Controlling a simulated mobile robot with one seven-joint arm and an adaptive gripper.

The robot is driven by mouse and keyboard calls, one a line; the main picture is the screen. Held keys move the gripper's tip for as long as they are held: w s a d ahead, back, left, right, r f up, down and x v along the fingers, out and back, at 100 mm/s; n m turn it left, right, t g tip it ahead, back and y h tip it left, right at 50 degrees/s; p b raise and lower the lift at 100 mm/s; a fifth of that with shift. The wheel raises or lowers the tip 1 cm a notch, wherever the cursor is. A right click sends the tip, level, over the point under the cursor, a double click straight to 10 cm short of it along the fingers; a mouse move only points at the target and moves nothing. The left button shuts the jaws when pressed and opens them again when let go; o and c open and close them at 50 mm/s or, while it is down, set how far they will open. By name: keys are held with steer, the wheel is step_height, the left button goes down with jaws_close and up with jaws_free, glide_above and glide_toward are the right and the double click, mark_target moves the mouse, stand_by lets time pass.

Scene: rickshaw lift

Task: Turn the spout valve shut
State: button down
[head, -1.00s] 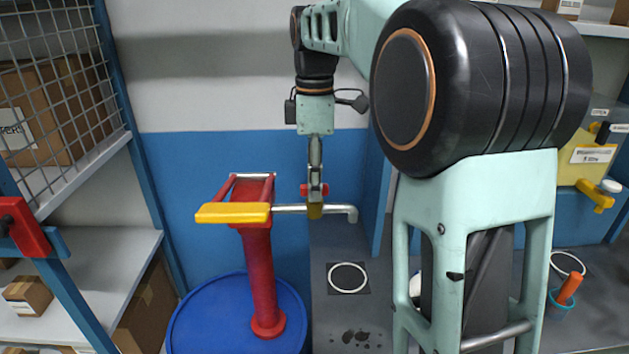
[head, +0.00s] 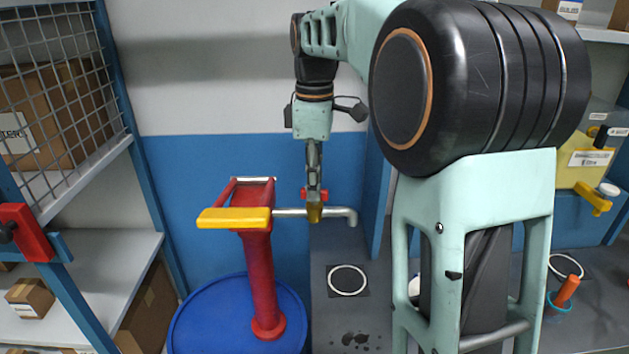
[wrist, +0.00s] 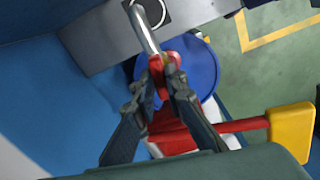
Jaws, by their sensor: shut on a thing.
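A red pump (head: 260,275) stands on a blue drum (head: 190,320), with a yellow-ended handle (head: 234,218) pointing left. Its grey spout pipe (head: 337,212) runs right and bends down at the end. My gripper (head: 314,205) points down at the spout valve, midway along the pipe. Red parts of the valve (head: 304,194) show on both sides of the fingers. In the wrist view, the fingers (wrist: 164,85) are closed around the red valve (wrist: 163,68), beside the spout pipe (wrist: 145,32). The fingers partly hide the valve, so its exact angle is unclear.
A white ring (head: 347,280) lies on the grey bench below the spout end. A wire-mesh shelf with boxes (head: 30,297) is at the left. A blue wall panel is close behind the pump.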

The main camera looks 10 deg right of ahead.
steer(key=m+p, duration=0.2)
steer(key=m, duration=0.2)
steer(key=shift+r, duration=0.15)
steer(key=m+p, duration=0.1)
steer(key=m, duration=0.3)
steer(key=shift+p, duration=0.4)
steer(key=m+p, duration=0.1)
steer(key=m, duration=0.3)
steer(key=shift+m+p, duration=0.6)
steer(key=shift+m, duration=1.3)
steer(key=c, duration=2)
jaws_free()
steer(key=shift+o, duration=0.2)
